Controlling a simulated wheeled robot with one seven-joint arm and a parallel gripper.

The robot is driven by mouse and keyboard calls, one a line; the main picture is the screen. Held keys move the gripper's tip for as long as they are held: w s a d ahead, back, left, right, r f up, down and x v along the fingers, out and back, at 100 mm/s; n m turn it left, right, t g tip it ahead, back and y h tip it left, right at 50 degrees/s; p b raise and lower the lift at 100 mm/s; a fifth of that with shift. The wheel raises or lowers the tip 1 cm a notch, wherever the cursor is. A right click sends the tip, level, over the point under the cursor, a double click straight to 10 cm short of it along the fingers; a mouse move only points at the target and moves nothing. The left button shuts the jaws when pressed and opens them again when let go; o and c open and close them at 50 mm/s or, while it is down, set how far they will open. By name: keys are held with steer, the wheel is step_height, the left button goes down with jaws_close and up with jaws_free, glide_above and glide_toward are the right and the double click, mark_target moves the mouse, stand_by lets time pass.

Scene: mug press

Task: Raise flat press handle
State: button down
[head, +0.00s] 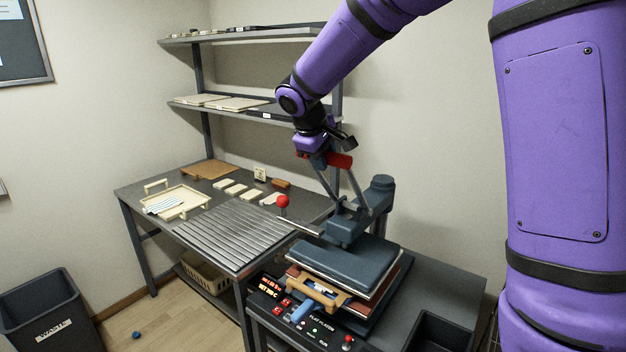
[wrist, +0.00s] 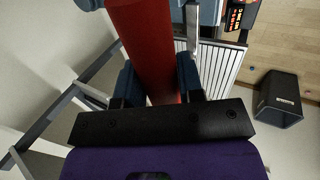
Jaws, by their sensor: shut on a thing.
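The flat press (head: 345,262) stands on the right-hand table, with a blue-grey upper plate above a lower plate. Its handle has a red grip (head: 340,160) at the top of two grey lever arms (head: 358,190). My gripper (head: 318,156) is at the grip, high above the plates. In the wrist view, the red grip (wrist: 146,45) runs between the two fingers, and my gripper (wrist: 155,82) is shut on it. A tan-handled piece (head: 318,290) sits at the front between the plates. How far apart the plates are is hard to tell.
A control panel (head: 295,308) with lit displays is at the press front. A ribbed metal surface (head: 237,232) and a cream tray (head: 178,203) are on the left table. Shelves (head: 235,105) stand behind. A waste bin (head: 42,312) is on the floor at left.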

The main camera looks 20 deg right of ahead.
steer(key=w+d+r+g+y, duration=0.1)
steer(key=w+d+r, duration=0.2)
steer(key=d, duration=0.3)
steer(key=shift+w+r+y, duration=0.4)
steer(key=shift+w, duration=0.1)
steer(key=shift+r, duration=0.1)
steer(key=c, duration=0.8)
jaws_free()
steer(key=shift+w+d, duration=0.1)
steer(key=shift+d, duration=0.05)
steer(key=shift+o, duration=0.2)
